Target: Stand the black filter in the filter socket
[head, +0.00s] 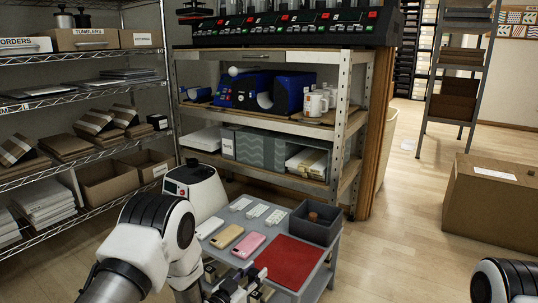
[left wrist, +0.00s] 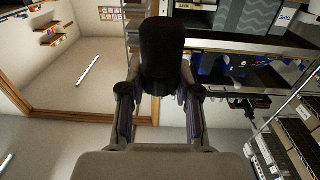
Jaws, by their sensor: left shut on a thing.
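The black filter (left wrist: 162,50) shows in the left wrist view as a dark rounded block. My left gripper (left wrist: 161,90) is shut on it, with one finger on each side of its lower part. In the head view my left gripper (head: 250,284) is low at the front edge of the grey cart, partly cut off by the bottom of the picture. The filter cannot be made out clearly there. I cannot pick out the filter socket with certainty. My right gripper is out of view.
The grey cart (head: 222,216) carries phones, small white trays, a red mat (head: 290,262) and a dark grey bin (head: 314,224). Blue machines (head: 252,91) and white mugs (head: 315,103) stand on the shelf behind. A cardboard box (head: 493,204) is on the floor at right.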

